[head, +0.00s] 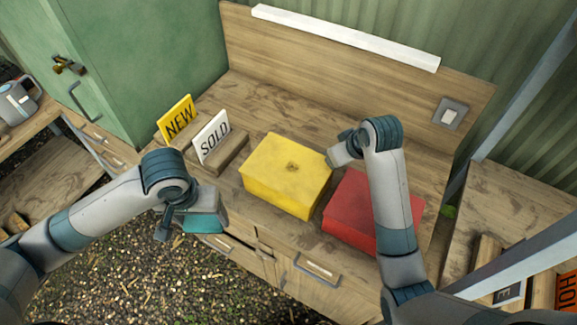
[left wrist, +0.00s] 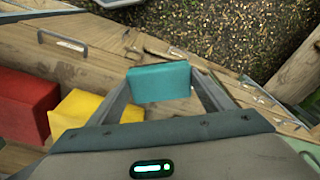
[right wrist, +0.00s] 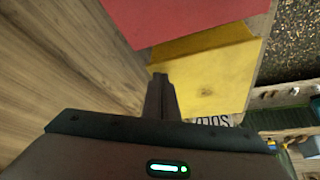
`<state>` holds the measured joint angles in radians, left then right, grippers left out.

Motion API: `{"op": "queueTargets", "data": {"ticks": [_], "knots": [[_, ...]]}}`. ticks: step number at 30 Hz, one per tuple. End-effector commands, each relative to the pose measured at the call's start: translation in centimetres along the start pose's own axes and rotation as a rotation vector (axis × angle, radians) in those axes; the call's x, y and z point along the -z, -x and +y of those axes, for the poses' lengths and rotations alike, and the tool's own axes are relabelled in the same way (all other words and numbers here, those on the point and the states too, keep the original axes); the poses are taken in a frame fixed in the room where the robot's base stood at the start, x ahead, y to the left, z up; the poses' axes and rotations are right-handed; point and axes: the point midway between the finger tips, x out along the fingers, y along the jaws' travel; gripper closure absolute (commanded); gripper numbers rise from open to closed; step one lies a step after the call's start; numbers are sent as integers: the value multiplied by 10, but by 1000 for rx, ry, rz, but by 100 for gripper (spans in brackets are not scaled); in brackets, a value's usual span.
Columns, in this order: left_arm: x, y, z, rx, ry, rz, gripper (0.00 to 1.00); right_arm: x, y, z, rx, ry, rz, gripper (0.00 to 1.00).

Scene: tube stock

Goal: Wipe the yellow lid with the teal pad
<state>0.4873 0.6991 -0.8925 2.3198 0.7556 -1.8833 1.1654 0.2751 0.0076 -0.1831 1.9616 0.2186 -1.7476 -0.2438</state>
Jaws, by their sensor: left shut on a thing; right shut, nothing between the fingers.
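The yellow box with its yellow lid (head: 290,165) stands on the wooden bench, with a brown smudge near the middle of the lid. The lid also shows in the right wrist view (right wrist: 215,80). My left gripper (head: 200,222) is shut on the teal pad (left wrist: 160,82) and holds it in front of the bench's front edge, left of the yellow box and apart from it. The pad also shows below the fingers in the head view (head: 203,223). My right gripper (right wrist: 160,80) is shut and empty, near the lid's back right corner.
A red box (head: 345,210) stands right of the yellow box, partly behind my right arm. A yellow NEW sign (head: 178,120) and a white SOLD sign (head: 212,136) stand on wooden blocks at left. A drawer (head: 240,250) below the bench stands partly open.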

Motion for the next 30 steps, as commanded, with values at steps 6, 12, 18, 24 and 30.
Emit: {"op": "queueTargets", "data": {"ticks": [6, 12, 18, 24, 30], "knots": [[0, 0, 0, 0, 0, 0, 44, 0, -1, 0, 0, 0, 0, 100], [0, 0, 0, 0, 0, 0, 44, -2, -3, 0, 0, 0, -1, 100], [0, 0, 0, 0, 0, 0, 44, -2, -4, 0, 0, 0, -1, 100], [0, 0, 0, 0, 0, 0, 44, 3, 4, 0, -1, 1, 2, 100], [0, 0, 0, 0, 0, 0, 44, 9, 15, 0, 0, 1, 1, 100]]}}
